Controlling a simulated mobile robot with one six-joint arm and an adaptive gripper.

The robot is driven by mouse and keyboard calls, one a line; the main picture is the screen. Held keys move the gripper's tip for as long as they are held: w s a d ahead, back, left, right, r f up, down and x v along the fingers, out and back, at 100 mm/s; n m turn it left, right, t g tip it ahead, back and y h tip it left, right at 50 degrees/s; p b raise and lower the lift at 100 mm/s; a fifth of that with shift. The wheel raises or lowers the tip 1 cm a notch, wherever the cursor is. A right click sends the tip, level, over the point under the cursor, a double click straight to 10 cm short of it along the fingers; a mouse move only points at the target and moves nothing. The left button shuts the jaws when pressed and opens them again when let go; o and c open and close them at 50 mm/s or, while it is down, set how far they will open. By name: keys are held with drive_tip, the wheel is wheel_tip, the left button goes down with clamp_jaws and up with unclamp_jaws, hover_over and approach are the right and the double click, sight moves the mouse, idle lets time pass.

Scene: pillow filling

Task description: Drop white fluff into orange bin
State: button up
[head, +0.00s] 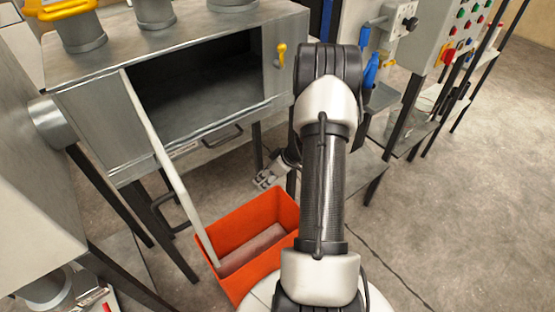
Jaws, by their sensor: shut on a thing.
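An orange bin (288,211) stands on the floor below the open metal cabinet. Its bottom looks dull pinkish-brown, and I see no white fluff in the part that shows. My gripper (264,181) hangs just above and behind the bin's far rim, in front of the cabinet's legs. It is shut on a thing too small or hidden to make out. No white fluff can be made out anywhere in the head view.
The metal cabinet (95,115) has a dark open compartment (195,85). A long pale bar (165,160) slants from its front down to the bin's left side. A control panel (455,35) with coloured buttons stands at upper right. The concrete floor (470,210) at right is clear.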

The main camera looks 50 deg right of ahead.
drive_tip(key=w+a+f+n+b, duration=0.1)
drive_tip(key=a+f, duration=0.1)
drive_tip(key=f, duration=0.8)
drive_tip(key=w+a+f+n+y+b, duration=0.1)
drive_tip(key=a+f+n, duration=0.1)
drive_tip(key=f, duration=0.7)
drive_tip(key=shift+a+f+g+y+b, duration=0.3)
drive_tip(key=shift+a+f+g, duration=0.1)
drive_tip(key=shift+a, duration=0.2)
drive_tip(key=o, duration=1.1)
drive_tip(key=shift+s+r, duration=0.1)
drive_tip(key=shift+r, duration=0.05)
drive_tip(key=v, duration=1.2)
